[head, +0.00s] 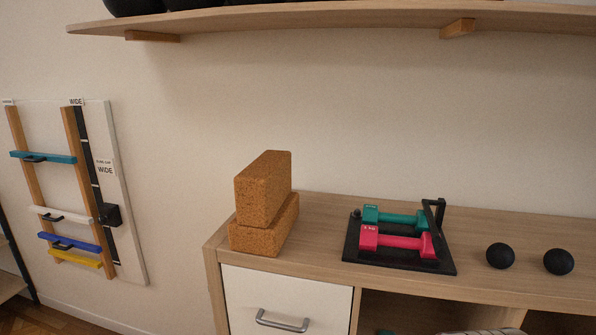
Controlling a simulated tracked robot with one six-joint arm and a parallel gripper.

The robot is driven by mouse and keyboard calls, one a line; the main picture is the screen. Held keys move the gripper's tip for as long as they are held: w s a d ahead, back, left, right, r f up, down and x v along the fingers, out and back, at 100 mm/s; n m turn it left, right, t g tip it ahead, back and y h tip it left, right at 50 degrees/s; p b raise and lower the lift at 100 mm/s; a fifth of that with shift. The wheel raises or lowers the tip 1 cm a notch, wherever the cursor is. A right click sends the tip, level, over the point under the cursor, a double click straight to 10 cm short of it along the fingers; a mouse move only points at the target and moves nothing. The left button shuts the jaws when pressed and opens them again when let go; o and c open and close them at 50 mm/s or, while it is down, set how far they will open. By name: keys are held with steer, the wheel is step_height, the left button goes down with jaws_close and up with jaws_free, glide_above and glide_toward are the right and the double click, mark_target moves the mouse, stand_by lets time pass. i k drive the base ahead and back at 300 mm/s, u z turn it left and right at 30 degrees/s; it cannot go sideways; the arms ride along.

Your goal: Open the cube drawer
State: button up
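A white drawer front (285,296) sits in the left bay of a light wood cube shelf (330,206). It carries a grey bar handle (282,321) near the lower edge of the head view. The drawer front looks flush with the shelf frame, so it appears shut. Its bottom part is cut off by the picture edge. My gripper is not in view.
Two cork blocks (264,188) are stacked on the shelf top above the drawer. A black tray with dumbbells (395,240) and two black balls (500,255) stand to the right. A wall board (75,190) hangs at left. A wooden wall shelf (300,19) juts out above.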

mark_target(258, 303)
steer(key=k, duration=1.35)
steer(key=u, duration=0.25)
steer(key=i, duration=0.5)
steer(key=u, duration=0.8)
steer(key=i, duration=0.95)
steer(key=u, duration=0.2)
